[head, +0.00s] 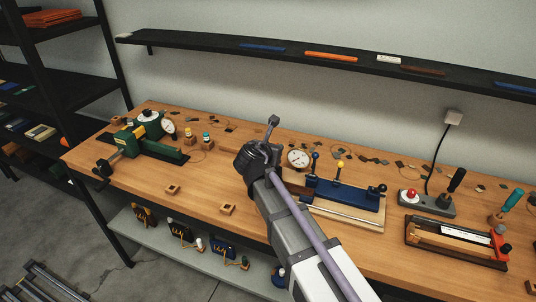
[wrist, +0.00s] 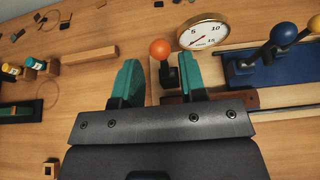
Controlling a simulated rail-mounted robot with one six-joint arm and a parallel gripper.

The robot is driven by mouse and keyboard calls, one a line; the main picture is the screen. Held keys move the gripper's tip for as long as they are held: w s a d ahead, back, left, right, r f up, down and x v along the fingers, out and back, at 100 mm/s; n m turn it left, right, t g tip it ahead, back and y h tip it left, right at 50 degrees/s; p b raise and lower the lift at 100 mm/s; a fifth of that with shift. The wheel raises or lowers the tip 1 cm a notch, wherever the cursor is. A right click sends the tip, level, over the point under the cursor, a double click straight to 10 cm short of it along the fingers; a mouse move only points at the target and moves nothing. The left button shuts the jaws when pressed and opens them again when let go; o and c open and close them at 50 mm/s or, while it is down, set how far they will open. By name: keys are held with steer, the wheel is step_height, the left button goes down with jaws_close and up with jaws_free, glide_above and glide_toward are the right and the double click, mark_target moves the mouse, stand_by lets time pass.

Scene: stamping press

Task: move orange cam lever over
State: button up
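An orange ball knob (wrist: 160,48) on a short dark stem, which looks like the orange cam lever, shows in the wrist view. It stands just beyond my gripper (wrist: 158,64), between the lines of the two teal fingers and nearer the right one. The fingers are apart with nothing held between them. I cannot tell whether the right finger touches the stem. In the head view my gripper (head: 258,158) is over the middle of the bench, and the arm hides the orange knob. A blue fixture (head: 345,194) with blue and yellow knobs stands right of it.
A round dial gauge (head: 299,158) stands close behind the lever, also in the wrist view (wrist: 203,33). A wooden bar (wrist: 90,57) lies left of the fingers. A green device (head: 150,135) is at the left; a red-button box (head: 425,203) and a red-ended clamp (head: 455,240) are right.

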steer(key=b+x, duration=0.1)
steer(key=x, duration=0.2)
steer(key=shift+f, duration=0.1)
steer(key=shift+w, duration=0.15)
steer(key=shift+c, duration=0.4)
steer(key=c, duration=0.4)
steer(key=shift+s+a+f, duration=0.1)
steer(key=shift+s+a, duration=0.1)
steer(key=shift+s, duration=0.4)
steer(key=shift+s+a+f, duration=0.1)
steer(key=shift+s+a, duration=0.1)
steer(key=shift+s, duration=0.45)
steer(key=shift+s+a+f+b, duration=0.25)
steer(key=shift+s+b, duration=0.1)
steer(key=shift+s, duration=0.2)
steer(key=shift+s+a+f+b, duration=0.2)
steer(key=shift+s+b, duration=0.1)
steer(key=shift+s, duration=0.3)
